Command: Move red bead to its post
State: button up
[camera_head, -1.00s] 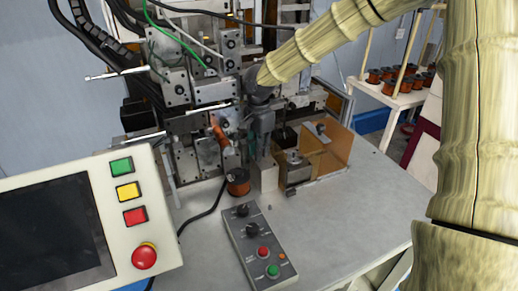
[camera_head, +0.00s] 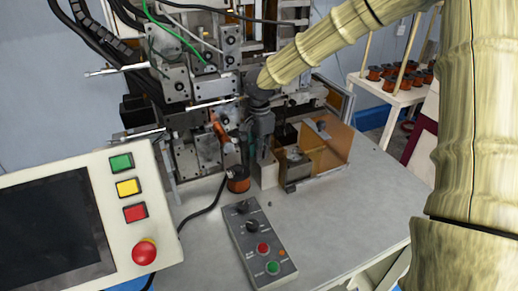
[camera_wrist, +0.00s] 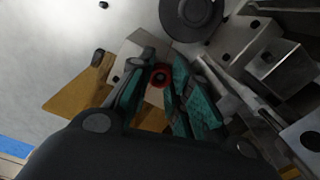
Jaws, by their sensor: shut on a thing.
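The red bead (camera_wrist: 160,75) shows in the wrist view as a small red ring with a dark centre. It sits between the teal-padded fingers of my gripper (camera_wrist: 162,82), which is shut on it. In the head view my gripper (camera_head: 258,150) points down in front of the winding machine, above a pale grey block. The bead is too small or hidden to make out there. I cannot pick out the bead's post for certain in either view.
A copper wire spool (camera_head: 238,180) stands left of the pale block (camera_head: 266,172). An orange-brown plate fixture (camera_head: 325,148) stands close on the right. The machine (camera_head: 195,95) rises behind. A button box (camera_head: 260,245) lies in front. The table's right side is clear.

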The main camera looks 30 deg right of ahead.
jog(key=shift+f, duration=0.15)
jog(key=o, duration=0.7)
notch_tip(320, 180, up, 12)
jog(key=shift+d+r, duration=0.1)
dwell(0.4)
